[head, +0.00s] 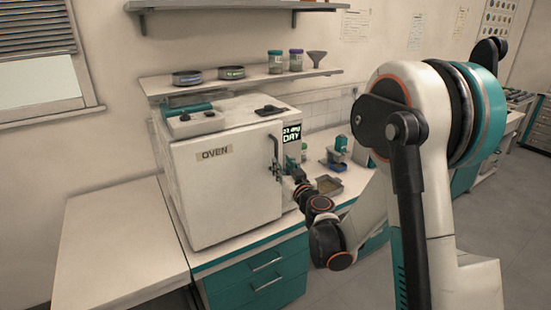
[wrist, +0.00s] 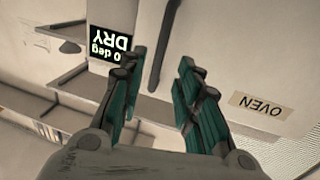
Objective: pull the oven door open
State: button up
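The white oven (head: 222,190) stands on the bench in the head view, its "OVEN" label facing me. Its door (wrist: 225,55) looks shut. The dark upright door handle (head: 275,155) is at the right of the front; in the wrist view the handle (wrist: 165,45) appears as a dark bar. My gripper (wrist: 163,62) is open, with teal finger pads on both sides of the handle in the picture. I cannot tell how deep the handle sits between the fingers. In the head view my gripper (head: 290,177) is close to the handle and partly hidden by my wrist.
A display (head: 291,133) reading "DRY" is beside the handle. A shelf (head: 240,83) with jars and dishes hangs above the oven. A small tray (head: 328,185) and bottles stand on the bench to the right. The counter at left (head: 115,240) is bare.

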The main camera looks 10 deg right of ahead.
aim_at(277, 157)
jog(key=w, duration=0.5)
jog(key=w+b, duration=0.1)
jog(key=w, duration=0.1)
jog(key=shift+w+a, duration=0.2)
jog(key=shift+a, duration=0.2)
grip_shut()
